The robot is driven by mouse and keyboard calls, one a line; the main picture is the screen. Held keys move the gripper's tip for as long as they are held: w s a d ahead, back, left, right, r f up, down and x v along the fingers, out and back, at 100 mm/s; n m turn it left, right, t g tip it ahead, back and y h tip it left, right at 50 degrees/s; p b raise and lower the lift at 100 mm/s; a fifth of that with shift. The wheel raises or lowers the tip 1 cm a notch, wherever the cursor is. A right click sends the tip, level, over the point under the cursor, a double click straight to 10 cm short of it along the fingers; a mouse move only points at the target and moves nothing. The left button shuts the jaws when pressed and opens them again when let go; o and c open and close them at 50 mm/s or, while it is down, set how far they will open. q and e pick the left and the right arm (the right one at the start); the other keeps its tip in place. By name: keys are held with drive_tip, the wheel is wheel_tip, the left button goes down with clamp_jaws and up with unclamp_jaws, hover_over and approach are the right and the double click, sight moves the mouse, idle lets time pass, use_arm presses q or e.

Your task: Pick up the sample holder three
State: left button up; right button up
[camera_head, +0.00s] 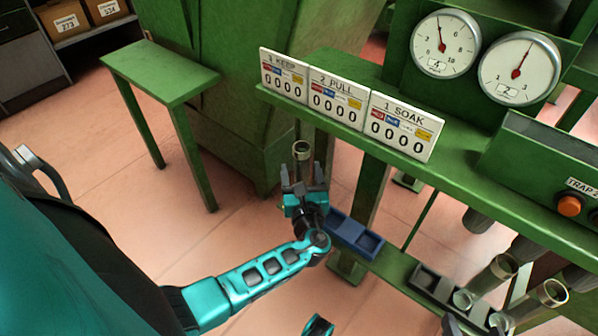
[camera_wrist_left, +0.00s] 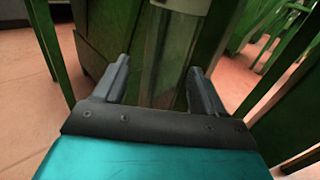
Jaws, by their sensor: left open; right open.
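A clear cylindrical holder with a brass-coloured rim (camera_head: 302,150) stands upright at the left end of the green bench, below the "3 KEEP" card. I cannot read a number on it. My left gripper (camera_head: 303,172) is open, with its fingers pointing at this holder. In the left wrist view the clear holder (camera_wrist_left: 172,45) shows between and beyond the open fingers (camera_wrist_left: 160,80); contact cannot be told. Two similar rimmed holders (camera_head: 492,278) (camera_head: 538,300) stand at the lower right. Grey fingers of my right gripper (camera_head: 475,326) show apart at the bottom edge, mostly cut off.
A blue compartmented tray (camera_head: 345,229) lies just right of my left gripper. A dark rack (camera_head: 428,280) with small round pieces is further right. The "3 KEEP" (camera_head: 284,76), "2 PULL" (camera_head: 335,97) and "1 SOAK" (camera_head: 401,126) cards stand on the green shelf above.

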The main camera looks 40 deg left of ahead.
use_arm(q)
drive_tip(key=c, duration=1.1)
drive_tip(key=shift+r, duration=0.15)
